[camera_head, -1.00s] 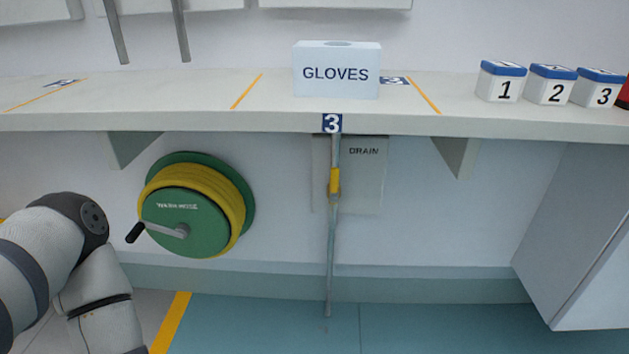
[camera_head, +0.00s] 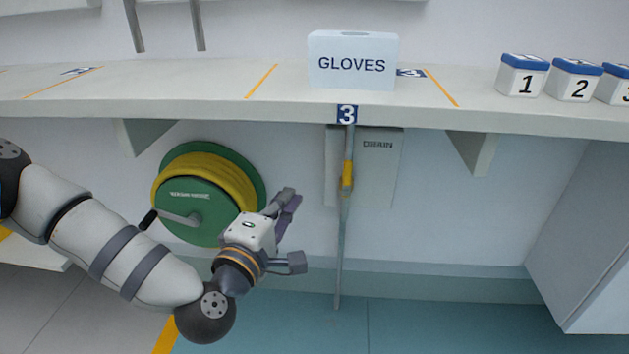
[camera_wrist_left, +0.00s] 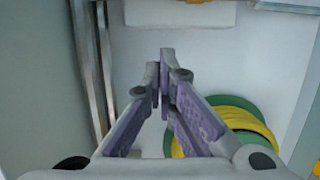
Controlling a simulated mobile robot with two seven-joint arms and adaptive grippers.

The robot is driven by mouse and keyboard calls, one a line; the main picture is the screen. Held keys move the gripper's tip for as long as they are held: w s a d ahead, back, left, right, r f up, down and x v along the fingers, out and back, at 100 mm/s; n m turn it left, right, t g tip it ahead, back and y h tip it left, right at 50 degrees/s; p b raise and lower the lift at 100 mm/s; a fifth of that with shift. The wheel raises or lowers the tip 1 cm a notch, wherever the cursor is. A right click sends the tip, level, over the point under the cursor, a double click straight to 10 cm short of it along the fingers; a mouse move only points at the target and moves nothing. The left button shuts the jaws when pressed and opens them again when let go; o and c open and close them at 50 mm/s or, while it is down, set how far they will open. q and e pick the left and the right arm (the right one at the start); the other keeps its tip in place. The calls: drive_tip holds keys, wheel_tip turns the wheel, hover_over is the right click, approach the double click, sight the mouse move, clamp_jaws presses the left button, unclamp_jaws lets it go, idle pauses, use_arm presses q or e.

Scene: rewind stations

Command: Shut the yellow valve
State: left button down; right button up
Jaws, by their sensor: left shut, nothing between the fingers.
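The yellow valve (camera_head: 347,175) is a small yellow handle on a thin vertical grey pipe (camera_head: 339,250) under the shelf, in front of a grey plate marked DRAIN. The yellow part stands upright, in line with the pipe. My left gripper (camera_head: 290,196) is to the left of the valve and slightly lower, apart from it. Its purple-padded fingers are shut and empty, and they also show in the left wrist view (camera_wrist_left: 165,75). I cannot make out the valve in the wrist view. My right gripper is not in view.
A green hose reel with yellow hose (camera_head: 205,190) is on the wall behind and left of my gripper. The shelf (camera_head: 220,90) overhangs above, carrying a GLOVES box (camera_head: 353,62) and numbered blue-lidded containers (camera_head: 522,77). A grey cabinet (camera_head: 585,230) stands at right.

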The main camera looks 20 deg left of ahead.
sight(347, 179)
use_arm(q)
drive_tip(key=w+d+b, duration=0.1)
drive_tip(key=w, duration=0.2)
drive_tip(key=w+d+b, duration=0.1)
drive_tip(key=w, duration=0.3)
drive_tip(key=w+d+b, duration=0.1)
drive_tip(key=w, duration=0.2)
drive_tip(key=shift+w+d, duration=0.25)
drive_tip(key=shift+d, duration=0.05)
drive_tip(key=shift+r, duration=0.1)
drive_tip(key=shift+d+r+m+p, duration=0.1)
drive_tip(key=shift+d+m+p, duration=0.05)
drive_tip(key=shift+m+p, duration=0.3)
drive_tip(key=shift+p, duration=0.3)
